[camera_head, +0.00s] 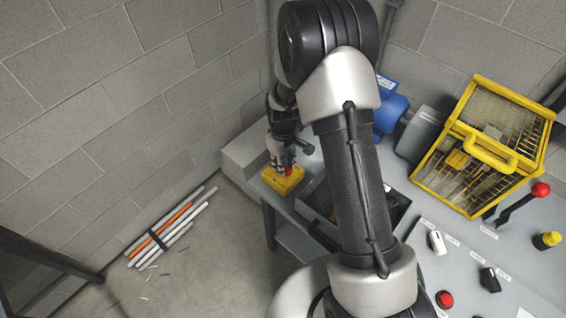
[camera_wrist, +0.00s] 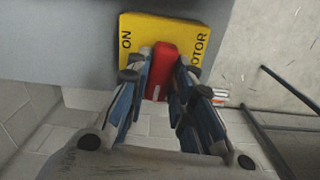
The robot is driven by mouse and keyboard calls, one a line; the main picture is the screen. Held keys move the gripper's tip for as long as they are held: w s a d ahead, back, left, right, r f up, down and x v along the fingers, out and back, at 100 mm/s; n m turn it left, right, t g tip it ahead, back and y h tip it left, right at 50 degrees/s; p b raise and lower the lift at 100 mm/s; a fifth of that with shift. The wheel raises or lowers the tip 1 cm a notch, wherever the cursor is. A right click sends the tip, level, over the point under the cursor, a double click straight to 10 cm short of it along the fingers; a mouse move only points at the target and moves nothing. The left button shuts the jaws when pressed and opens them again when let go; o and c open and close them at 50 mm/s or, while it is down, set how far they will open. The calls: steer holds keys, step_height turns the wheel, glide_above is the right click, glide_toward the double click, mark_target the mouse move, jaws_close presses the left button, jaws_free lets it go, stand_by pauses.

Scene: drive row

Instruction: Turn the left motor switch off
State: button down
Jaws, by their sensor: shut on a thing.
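The motor switch is a yellow box (camera_head: 284,181) at the left end of the grey bench. In the wrist view the yellow box (camera_wrist: 134,28) shows the letters ON on its left side and part of the word MOTOR on its right. A red handle (camera_wrist: 161,68) stands on it, and only a small red part shows in the head view. My gripper (camera_head: 286,168) is over the box, and in the wrist view my gripper (camera_wrist: 163,76) has its two fingers shut on the red handle. The rest of the box lettering is hidden by the fingers.
A blue motor (camera_head: 391,108) and a yellow guard cage (camera_head: 491,155) stand at the back. A red-knobbed lever (camera_head: 541,190), white knob (camera_head: 437,242), black knob (camera_head: 489,279) and red button (camera_head: 445,299) are on the right. Pipes (camera_head: 168,230) lie on the floor.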

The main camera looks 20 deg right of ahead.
steer(key=shift+n, duration=0.7)
steer(key=c, duration=1.4)
jaws_free()
steer(key=shift+r, duration=0.1)
step_height(320, 180, up, 12)
